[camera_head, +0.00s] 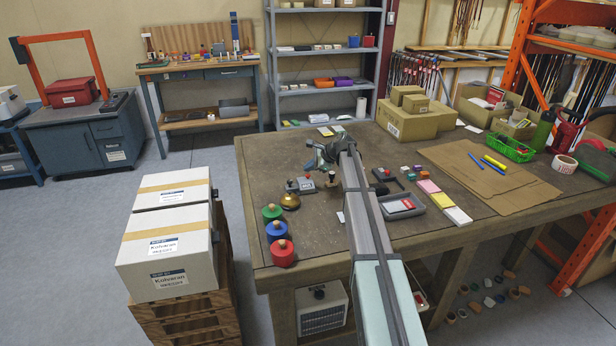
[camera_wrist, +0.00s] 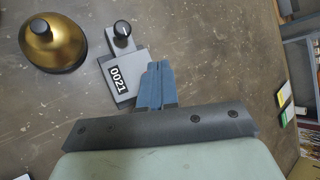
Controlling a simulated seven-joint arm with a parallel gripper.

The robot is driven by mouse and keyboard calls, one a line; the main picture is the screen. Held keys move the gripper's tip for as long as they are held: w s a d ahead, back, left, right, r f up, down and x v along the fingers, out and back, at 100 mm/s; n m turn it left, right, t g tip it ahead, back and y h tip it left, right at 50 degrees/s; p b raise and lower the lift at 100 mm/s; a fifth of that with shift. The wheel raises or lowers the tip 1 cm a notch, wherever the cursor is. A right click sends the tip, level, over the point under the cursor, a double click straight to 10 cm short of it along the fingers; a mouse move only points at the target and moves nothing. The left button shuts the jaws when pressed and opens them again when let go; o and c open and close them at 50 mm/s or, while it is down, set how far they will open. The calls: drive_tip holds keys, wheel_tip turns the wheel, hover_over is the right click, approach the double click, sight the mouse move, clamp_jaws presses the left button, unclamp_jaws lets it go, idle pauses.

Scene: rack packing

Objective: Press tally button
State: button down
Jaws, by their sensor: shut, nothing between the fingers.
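The tally counter (camera_wrist: 122,75) is a small grey block with a white-on-black "0021" display and a round black button (camera_wrist: 122,28) on a plate at its far end. In the head view the grey counter (camera_head: 298,186) sits on the workbench near its left side. My gripper (camera_wrist: 160,66) is shut and empty. In the wrist view its blue fingers lie just right of the display and overlap the block's right edge; the button is beyond the tips, up and to the left. I cannot tell the height gap. In the head view my gripper (camera_head: 318,162) is partly hidden by its own wrist.
A brass bell (camera_wrist: 52,42) stands left of the counter. Green (camera_head: 271,213), blue (camera_head: 276,231) and red (camera_head: 282,253) round knobbed pieces line the workbench's (camera_head: 330,237) left edge. A grey tray (camera_head: 403,207) lies right of my arm. Cardboard boxes (camera_head: 408,120) stand at the back.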

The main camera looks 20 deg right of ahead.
sight(310, 177)
drive_tip(key=shift+f, duration=0.15)
idle(0.7)
drive_tip(key=shift+f, duration=0.3)
drive_tip(key=shift+f, duration=0.5)
idle(1.1)
drive_tip(key=shift+r, duration=0.95)
drive_tip(key=shift+r, duration=2.45)
